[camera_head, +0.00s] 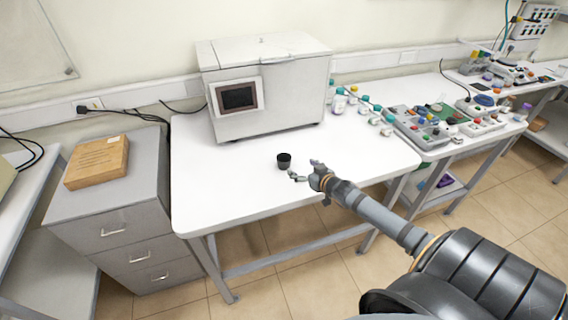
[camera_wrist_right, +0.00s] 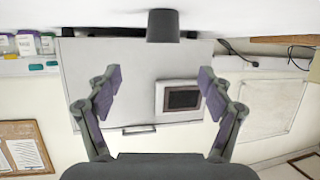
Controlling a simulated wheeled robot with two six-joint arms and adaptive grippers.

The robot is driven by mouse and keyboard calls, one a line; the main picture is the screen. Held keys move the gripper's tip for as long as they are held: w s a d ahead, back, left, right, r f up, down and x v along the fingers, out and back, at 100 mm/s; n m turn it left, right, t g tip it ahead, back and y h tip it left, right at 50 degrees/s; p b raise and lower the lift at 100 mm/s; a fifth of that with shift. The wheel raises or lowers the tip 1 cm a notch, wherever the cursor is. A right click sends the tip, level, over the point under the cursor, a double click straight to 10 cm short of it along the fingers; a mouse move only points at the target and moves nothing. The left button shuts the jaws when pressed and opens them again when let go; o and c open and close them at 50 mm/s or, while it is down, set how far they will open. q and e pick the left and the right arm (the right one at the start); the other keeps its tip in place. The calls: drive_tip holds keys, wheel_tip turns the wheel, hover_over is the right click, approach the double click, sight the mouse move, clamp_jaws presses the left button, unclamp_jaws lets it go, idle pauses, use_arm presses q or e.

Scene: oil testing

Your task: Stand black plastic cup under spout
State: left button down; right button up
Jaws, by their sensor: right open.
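The black plastic cup (camera_head: 284,161) stands upright on the white table, in front of the white machine (camera_head: 270,98). My right gripper (camera_head: 303,169) is just to the right of the cup, open and empty, and apart from it. In the right wrist view, which is upside down, the cup (camera_wrist_right: 163,26) shows at the top centre, beyond the spread fingers (camera_wrist_right: 158,88). The machine (camera_wrist_right: 110,70) stands behind it there. I cannot make out a spout in either view. My left gripper is not in view.
The white table (camera_head: 220,190) is clear around the cup. Several small bottles (camera_head: 340,104) stand right of the machine. Grey trays of coloured parts (camera_head: 420,130) lie farther right. A brown box (camera_head: 97,162) sits on the grey drawer cabinet (camera_head: 110,215) at left.

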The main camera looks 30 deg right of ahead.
drive_tip(key=shift+w+f+b, duration=0.2)
drive_tip(key=shift+b, duration=0.15)
drive_tip(key=b, duration=0.3)
approach(281, 156)
drive_tip(key=shift+s+d, duration=0.15)
drive_tip(key=shift+w, duration=0.55)
drive_tip(key=x, duration=0.4)
drive_tip(key=shift+w+a+f+b, duration=0.15)
drive_tip(key=shift+w+a+b, duration=0.05)
drive_tip(key=shift+b, duration=0.1)
drive_tip(key=shift+s, duration=0.15)
drive_tip(key=shift+c, duration=1.1)
drive_tip(key=c, duration=0.8)
drive_tip(key=shift+c, duration=0.8)
